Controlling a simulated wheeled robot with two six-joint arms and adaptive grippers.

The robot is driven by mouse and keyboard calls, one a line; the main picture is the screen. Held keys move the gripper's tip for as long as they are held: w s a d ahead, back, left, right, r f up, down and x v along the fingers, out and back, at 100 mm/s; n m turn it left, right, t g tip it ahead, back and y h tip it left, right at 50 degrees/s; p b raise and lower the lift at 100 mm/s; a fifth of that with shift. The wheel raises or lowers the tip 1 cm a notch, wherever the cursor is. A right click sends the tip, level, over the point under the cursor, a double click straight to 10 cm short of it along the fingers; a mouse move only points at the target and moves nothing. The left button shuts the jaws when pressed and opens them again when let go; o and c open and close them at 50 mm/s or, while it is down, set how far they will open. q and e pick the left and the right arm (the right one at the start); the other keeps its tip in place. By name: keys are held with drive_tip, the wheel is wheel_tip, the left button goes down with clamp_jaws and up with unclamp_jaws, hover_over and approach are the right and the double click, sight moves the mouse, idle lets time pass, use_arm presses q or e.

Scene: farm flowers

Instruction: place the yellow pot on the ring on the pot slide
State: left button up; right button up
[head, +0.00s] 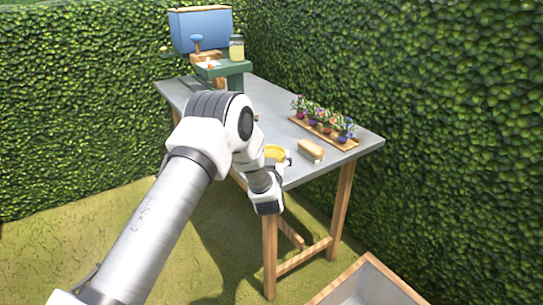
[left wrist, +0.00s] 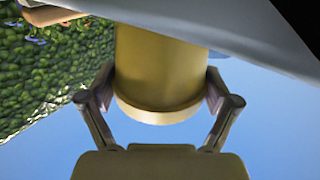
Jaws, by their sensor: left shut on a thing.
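The yellow pot (head: 275,152) shows in the head view at the near edge of the table, partly hidden by my left arm. In the left wrist view the yellow pot (left wrist: 157,60) fills the upper middle. My left gripper (left wrist: 158,92) has one finger on each side of it and is shut on it. In the head view my left gripper (head: 277,163) is mostly hidden behind my wrist. A green stand (head: 236,80) with a blue panel stands at the far end of the table; I cannot make out a ring or the pot slide clearly. My right gripper is not in view.
The grey table (head: 275,110) has clear room in its middle. A wooden tray (head: 350,144) of several potted flowers lies along its right edge, with a tan block (head: 311,150) near the front. A jar (head: 236,48) stands on the green stand. A wooden crate (head: 335,284) is at bottom right.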

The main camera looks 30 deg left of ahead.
use_arm(q)
drive_tip(key=shift+s+f, duration=0.1)
drive_tip(key=o, duration=0.9)
drive_tip(key=shift+f, duration=0.1)
drive_tip(key=shift+d, duration=0.1)
